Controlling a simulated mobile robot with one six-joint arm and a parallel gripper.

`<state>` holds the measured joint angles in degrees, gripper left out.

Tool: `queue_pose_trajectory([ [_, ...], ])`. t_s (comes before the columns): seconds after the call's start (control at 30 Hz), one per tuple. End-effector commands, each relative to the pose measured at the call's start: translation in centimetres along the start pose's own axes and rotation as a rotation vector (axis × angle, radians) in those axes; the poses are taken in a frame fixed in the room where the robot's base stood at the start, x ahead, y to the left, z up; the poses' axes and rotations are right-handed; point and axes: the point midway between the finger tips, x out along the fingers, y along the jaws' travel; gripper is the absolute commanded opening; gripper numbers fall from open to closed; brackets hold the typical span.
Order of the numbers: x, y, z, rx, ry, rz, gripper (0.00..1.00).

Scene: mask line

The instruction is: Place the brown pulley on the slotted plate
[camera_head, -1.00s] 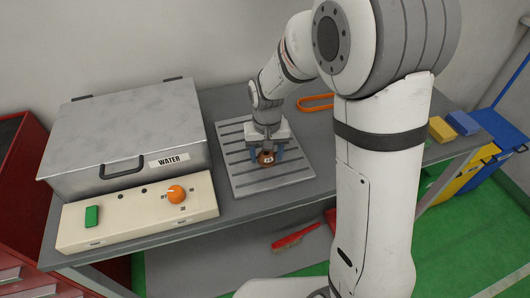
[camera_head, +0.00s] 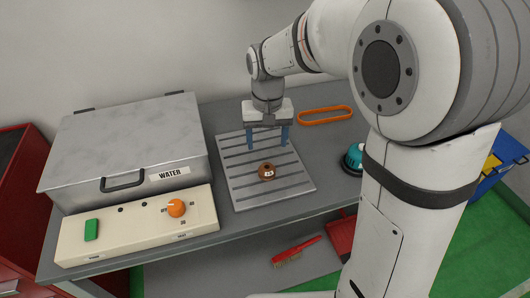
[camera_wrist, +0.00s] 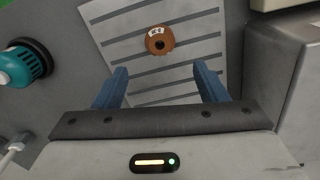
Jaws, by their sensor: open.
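The brown pulley (camera_head: 267,172) sits on the slotted plate (camera_head: 240,192), a little below its middle in the head view, with a small white label on it. The pulley also shows in the wrist view (camera_wrist: 160,40), lying on the plate (camera_wrist: 115,33), apart from the fingers. My gripper (camera_head: 268,145) is open and empty above the back part of the plate, with its blue fingers spread. In the wrist view my gripper (camera_wrist: 165,85) has nothing between its fingers.
A metal box labelled WATER (camera_head: 130,140) and a control panel with an orange knob (camera_head: 176,208) stand left of the plate. An orange belt (camera_head: 325,115) lies behind right. A teal object (camera_head: 354,158) is to the right. A red brush (camera_head: 296,251) lies below the tabletop.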

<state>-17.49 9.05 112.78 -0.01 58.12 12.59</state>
Motion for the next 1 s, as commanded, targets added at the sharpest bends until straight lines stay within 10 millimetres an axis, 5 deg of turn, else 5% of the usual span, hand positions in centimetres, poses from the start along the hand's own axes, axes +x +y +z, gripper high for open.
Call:
queue_pose_trajectory([
  [0.37, -2.1, 0.9, 0.8, 0.006, 0.011, -0.002, 0.66],
  [0.47, -3.0, 2.9, 2.7, 0.019, 0.040, -0.007, 0.66],
  [0.7, -4.3, 8.9, 10.9, 0.057, 0.147, -0.008, 0.66],
  [1.0, -3.1, 11.6, 17.7, 0.083, 0.232, 0.011, 0.66],
])
